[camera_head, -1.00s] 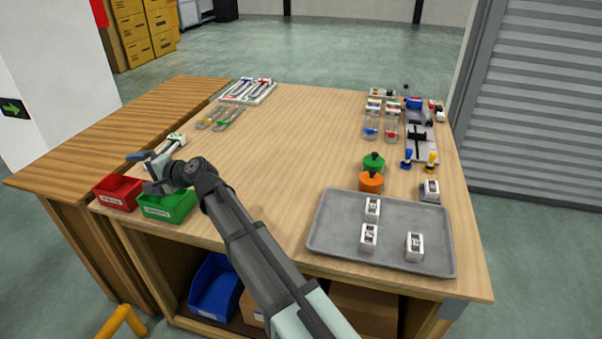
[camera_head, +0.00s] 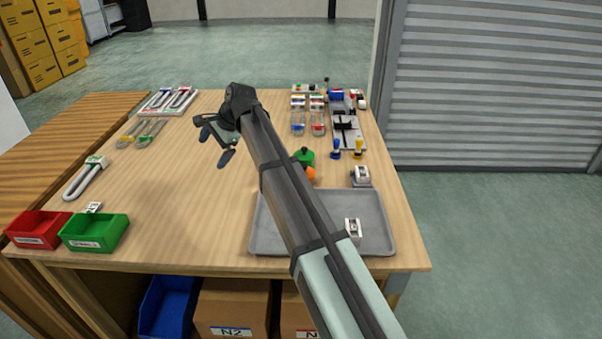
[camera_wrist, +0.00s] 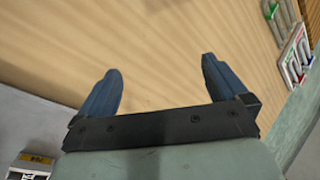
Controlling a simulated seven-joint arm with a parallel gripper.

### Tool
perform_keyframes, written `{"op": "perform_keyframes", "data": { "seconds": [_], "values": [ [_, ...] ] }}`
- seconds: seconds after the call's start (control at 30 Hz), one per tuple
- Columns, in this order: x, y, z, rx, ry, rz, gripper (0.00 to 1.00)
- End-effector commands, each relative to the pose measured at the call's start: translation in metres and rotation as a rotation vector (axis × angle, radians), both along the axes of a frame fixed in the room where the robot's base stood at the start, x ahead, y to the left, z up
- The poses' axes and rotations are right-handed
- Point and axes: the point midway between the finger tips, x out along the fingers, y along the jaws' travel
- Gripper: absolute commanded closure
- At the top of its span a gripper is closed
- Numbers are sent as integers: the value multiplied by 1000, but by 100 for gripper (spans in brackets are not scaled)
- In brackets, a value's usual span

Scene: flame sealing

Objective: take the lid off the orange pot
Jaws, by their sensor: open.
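The orange pot (camera_head: 311,174) is mostly hidden behind my arm in the head view; only a small orange part shows, and its lid cannot be made out. A green pot (camera_head: 305,155) with a dark knob stands just behind it, also partly covered. My gripper (camera_head: 213,146) is open and empty above the middle of the table, to the left of both pots and apart from them. In the wrist view its two blue-grey fingers (camera_wrist: 160,66) are spread wide with only bare wood between them. Neither pot is seen in the wrist view.
A grey tray (camera_head: 392,244) lies at the front right, partly under my arm, with a white block (camera_head: 353,228) on it. Blue and yellow stamps (camera_head: 358,148) stand right of the pots. Red (camera_head: 38,226) and green (camera_head: 95,232) bins stand front left. The table's middle left is clear.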

Motion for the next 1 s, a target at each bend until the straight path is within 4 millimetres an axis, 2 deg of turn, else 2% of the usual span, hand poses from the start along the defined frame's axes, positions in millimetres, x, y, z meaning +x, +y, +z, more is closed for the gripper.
{"op": "perform_keyframes", "data": {
  "seconds": [0.03,0.2,0.3,0.4,0.5,0.63,1.0],
  "values": [
    [17,-37,4,-68,35,-68,0],
    [42,-150,16,-285,158,-299,0],
    [47,-201,26,-379,215,-420,0],
    [48,-236,33,-443,257,-506,0],
    [47,-255,37,-479,280,-557,0],
    [46,-263,29,-495,290,-579,0],
    [46,-262,-30,-493,290,-575,0]
  ]
}}
